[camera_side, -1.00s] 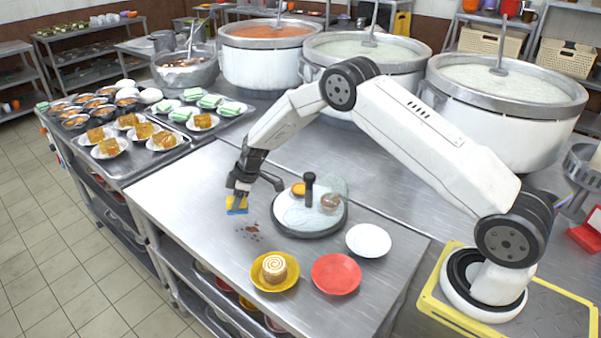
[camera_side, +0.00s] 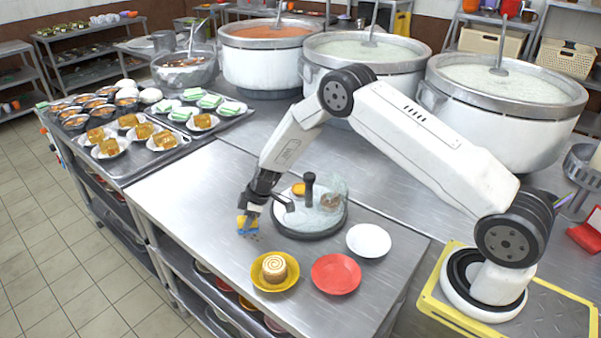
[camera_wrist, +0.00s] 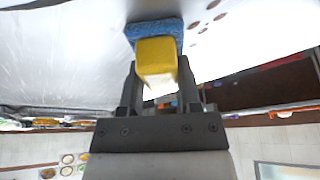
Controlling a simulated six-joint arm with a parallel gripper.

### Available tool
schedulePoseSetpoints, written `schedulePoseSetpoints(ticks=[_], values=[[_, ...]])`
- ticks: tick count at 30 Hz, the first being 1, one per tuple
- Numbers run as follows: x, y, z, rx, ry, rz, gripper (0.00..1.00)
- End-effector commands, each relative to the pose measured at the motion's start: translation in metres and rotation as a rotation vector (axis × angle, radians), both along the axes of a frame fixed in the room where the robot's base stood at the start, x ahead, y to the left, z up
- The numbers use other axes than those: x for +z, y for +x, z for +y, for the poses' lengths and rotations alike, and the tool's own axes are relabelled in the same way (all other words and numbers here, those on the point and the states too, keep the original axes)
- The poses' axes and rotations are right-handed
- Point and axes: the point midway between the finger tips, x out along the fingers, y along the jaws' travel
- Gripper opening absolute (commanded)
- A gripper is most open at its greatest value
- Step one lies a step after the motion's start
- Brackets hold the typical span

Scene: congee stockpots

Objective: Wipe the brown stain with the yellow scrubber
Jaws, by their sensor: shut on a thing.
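My gripper (camera_side: 252,210) is shut on the yellow scrubber (camera_side: 247,224), which has a blue pad side. In the wrist view the scrubber (camera_wrist: 156,58) sits between the two fingers, blue pad (camera_wrist: 152,27) outward. The scrubber is low over the steel table at the brown stain's place; I cannot tell if it touches. In the side view the scrubber mostly hides the stain, with only small brown specks (camera_side: 257,238) showing beside it. In the wrist view several brown spots (camera_wrist: 221,16) show to the right of the pad.
A dark-rimmed round board (camera_side: 310,234) with a glass lid stands just right of my gripper. A yellow plate (camera_side: 262,284) with a rolled cake, a red plate (camera_side: 336,274) and a white plate (camera_side: 369,240) stand nearby.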

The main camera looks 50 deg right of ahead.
Motion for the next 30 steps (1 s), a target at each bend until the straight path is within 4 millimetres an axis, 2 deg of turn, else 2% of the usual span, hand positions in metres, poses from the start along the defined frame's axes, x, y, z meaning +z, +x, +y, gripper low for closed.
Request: schedulePoseSetpoints(ticks=[12, 23, 30], values=[[0.000, -0.040, 0.000, -0.002, 0.001, 0.005, 0.00], [0.000, -0.064, 0.000, -0.001, 0.000, 0.005, 0.00], [-0.001, -0.048, 0.000, 0.003, 0.000, 0.001, 0.00]])
